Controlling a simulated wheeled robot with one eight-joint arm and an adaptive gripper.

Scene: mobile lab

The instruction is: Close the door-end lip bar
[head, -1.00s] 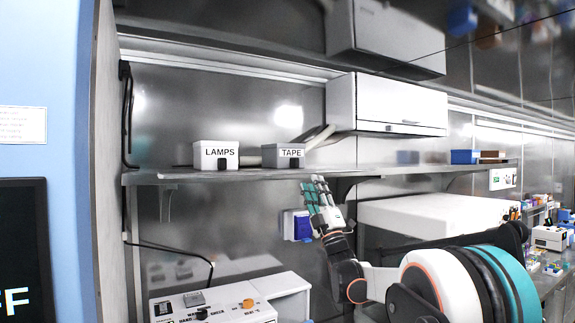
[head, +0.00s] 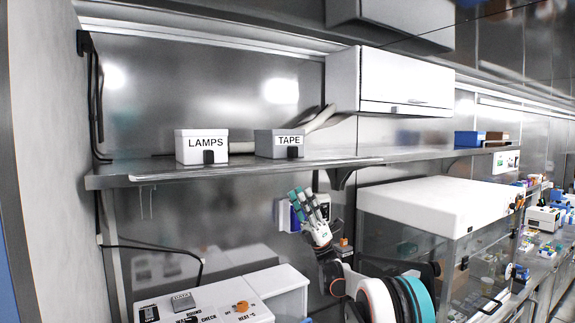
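A long shelf (head: 235,172) runs across the back wall. A thin metal strip (head: 255,170) lies along its front edge, from near the left end to the middle; it looks like a lip bar, but I cannot tell its exact position or hinge state. My gripper (head: 302,194) is below the shelf front, right of the middle, with teal fingers pointing up. It is apart from the strip in the picture. I see nothing held in it. The fingers are small and overlap, so their opening is unclear.
A LAMPS box (head: 202,146) and a TAPE box (head: 279,143) stand on the shelf. A white wall cabinet (head: 405,82) hangs above. A white-topped clear enclosure (head: 440,200) stands right of my arm. A control box (head: 205,305) is below left.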

